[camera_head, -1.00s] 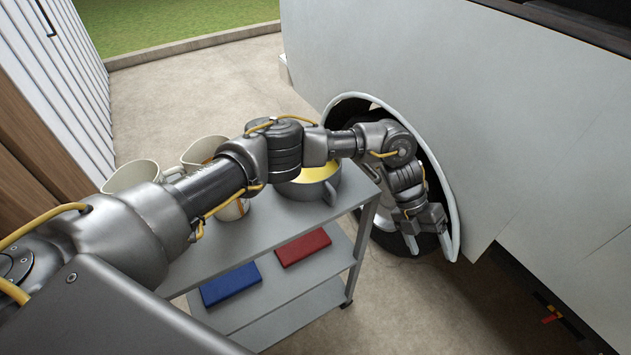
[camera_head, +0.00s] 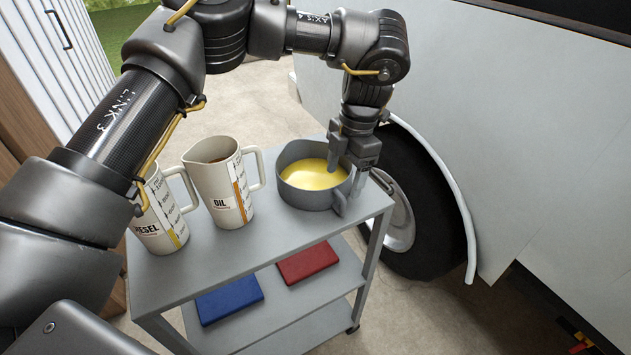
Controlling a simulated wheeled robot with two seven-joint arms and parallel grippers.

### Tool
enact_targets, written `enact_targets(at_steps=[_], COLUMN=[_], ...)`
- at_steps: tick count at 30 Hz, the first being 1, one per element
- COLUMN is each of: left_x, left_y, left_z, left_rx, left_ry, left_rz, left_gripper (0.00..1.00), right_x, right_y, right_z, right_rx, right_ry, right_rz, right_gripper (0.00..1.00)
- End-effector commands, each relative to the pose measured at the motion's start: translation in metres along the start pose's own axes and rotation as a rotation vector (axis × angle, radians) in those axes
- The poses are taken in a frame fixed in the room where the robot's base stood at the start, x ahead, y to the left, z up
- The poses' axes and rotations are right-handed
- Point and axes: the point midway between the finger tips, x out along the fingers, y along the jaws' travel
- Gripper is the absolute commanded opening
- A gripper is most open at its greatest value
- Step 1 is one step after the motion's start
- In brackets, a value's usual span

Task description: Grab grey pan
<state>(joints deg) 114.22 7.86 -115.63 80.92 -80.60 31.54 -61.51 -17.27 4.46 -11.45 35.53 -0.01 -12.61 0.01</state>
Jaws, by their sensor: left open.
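The grey pan (camera_head: 302,196) stands on the top shelf of the grey cart, near its far right corner. It holds yellow liquid (camera_head: 313,175), and a short grey handle or spout (camera_head: 339,204) sticks out at its lower right. My left gripper (camera_head: 350,180) points down at the pan's right rim, with its fingers apart. One finger overlaps the inside of the pan in the picture and the other is near its outer right side. I cannot tell whether either finger touches the pan. My right gripper is out of view.
An OIL jug (camera_head: 215,185) and a DIESEL jug (camera_head: 155,222) stand left of the pan on the cart (camera_head: 270,240). A blue box (camera_head: 230,298) and a red box (camera_head: 307,262) lie on the lower shelf. The pickup's wheel (camera_head: 420,200) and white body (camera_head: 530,140) are close on the right.

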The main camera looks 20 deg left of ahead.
Motion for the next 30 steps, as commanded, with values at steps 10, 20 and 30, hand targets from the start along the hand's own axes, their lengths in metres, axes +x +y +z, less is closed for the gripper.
enact_targets(at_steps=[10, 20, 30], left_x=[0.025, 0.064, 0.078], left_y=[0.0, -0.002, -0.002], left_z=[0.001, -0.001, 0.0], left_rx=[-0.001, 0.0, -0.001], left_ry=[-0.002, 0.001, -0.002], left_rz=[0.0, -0.003, 0.0], left_gripper=[0.72, 0.72, 0.72], right_x=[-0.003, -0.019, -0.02], right_y=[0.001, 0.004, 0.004], right_z=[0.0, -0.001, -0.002], right_rx=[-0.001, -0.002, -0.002], right_ry=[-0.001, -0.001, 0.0], right_rz=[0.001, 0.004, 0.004], right_gripper=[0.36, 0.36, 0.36])
